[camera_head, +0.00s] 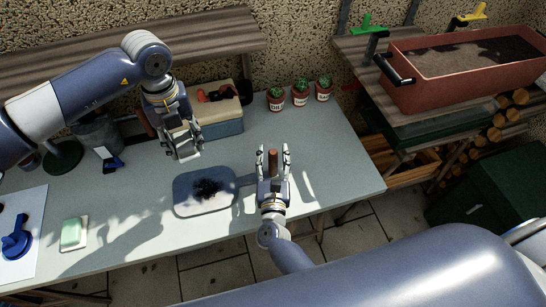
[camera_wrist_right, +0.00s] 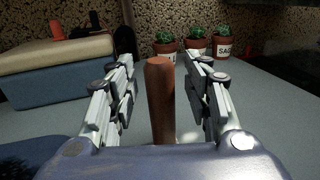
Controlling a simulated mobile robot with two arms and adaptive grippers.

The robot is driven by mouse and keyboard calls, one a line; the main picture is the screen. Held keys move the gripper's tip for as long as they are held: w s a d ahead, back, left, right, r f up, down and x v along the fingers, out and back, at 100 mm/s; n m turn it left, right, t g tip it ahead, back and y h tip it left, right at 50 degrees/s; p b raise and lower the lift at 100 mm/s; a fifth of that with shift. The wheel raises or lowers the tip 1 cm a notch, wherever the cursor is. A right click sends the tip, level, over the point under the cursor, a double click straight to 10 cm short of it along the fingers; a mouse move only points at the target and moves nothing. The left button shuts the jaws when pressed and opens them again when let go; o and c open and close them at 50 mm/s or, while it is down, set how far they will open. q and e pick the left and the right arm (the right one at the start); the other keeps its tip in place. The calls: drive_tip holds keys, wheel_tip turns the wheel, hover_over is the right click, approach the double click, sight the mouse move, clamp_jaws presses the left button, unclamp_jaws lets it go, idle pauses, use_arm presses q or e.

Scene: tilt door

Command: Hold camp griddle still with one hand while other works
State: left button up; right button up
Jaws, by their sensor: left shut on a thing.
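The camp griddle (camera_head: 190,207) is a flat grey-blue pan on the table, with a dark, messy patch (camera_head: 207,188) in its middle. My right gripper (camera_head: 272,151) is at its right side, open, with a brown wooden handle (camera_head: 273,163) between the fingers. In the right wrist view the handle (camera_wrist_right: 160,98) stands between the fingers with a gap on each side. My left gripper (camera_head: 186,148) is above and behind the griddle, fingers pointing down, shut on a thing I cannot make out.
A blue box with a beige lid (camera_head: 218,112) stands behind, with several potted cacti (camera_head: 299,97) to its right. A soap bar on a dish (camera_head: 73,233) and a blue tool (camera_head: 15,237) on a white sheet lie left. The table front around the griddle is clear.

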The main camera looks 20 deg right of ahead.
clamp_jaws()
drive_tip(key=shift+f, duration=0.2)
idle(1.1)
